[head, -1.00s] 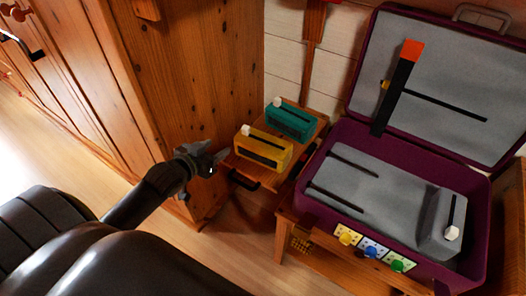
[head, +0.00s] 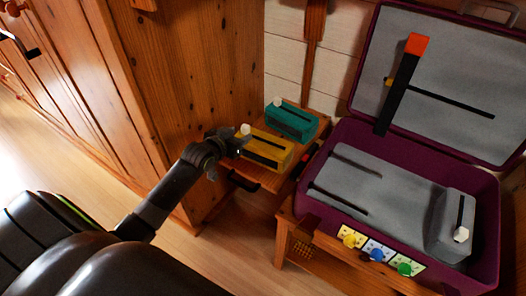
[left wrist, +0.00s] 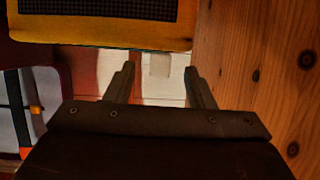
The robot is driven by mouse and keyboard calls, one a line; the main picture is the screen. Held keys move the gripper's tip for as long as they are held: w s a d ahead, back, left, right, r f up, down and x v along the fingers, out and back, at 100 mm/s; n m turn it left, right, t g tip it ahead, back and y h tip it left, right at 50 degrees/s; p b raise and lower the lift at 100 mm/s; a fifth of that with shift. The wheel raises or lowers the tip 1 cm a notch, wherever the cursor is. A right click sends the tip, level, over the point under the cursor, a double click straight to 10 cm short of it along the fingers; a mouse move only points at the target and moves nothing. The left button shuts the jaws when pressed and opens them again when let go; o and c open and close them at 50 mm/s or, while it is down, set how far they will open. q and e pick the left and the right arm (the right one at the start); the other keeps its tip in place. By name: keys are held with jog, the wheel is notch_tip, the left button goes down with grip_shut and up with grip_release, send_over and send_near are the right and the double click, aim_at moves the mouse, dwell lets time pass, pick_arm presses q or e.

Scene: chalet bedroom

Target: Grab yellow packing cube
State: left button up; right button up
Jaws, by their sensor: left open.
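The yellow packing cube (head: 270,148) has a dark panel and a white knob, and sits on the small wooden stand (head: 262,176) in the head view. My left gripper (head: 232,142) is at the cube's left end, beside its knob and partly overlapping it in the picture. In the left wrist view the yellow cube (left wrist: 100,31) fills the upper left, with its edge beyond the fingertips. I cannot tell whether a finger touches the cube. My right gripper is not in view.
A teal packing cube (head: 292,120) stands just behind the yellow one. A wooden wardrobe (head: 190,90) rises close on the left. An open purple suitcase (head: 322,205) with a grey cube (head: 452,225) inside is on the right. The floor in front is clear.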

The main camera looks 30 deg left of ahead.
pick_arm(q)
jog(key=shift+x, duration=1.1)
grip_shut()
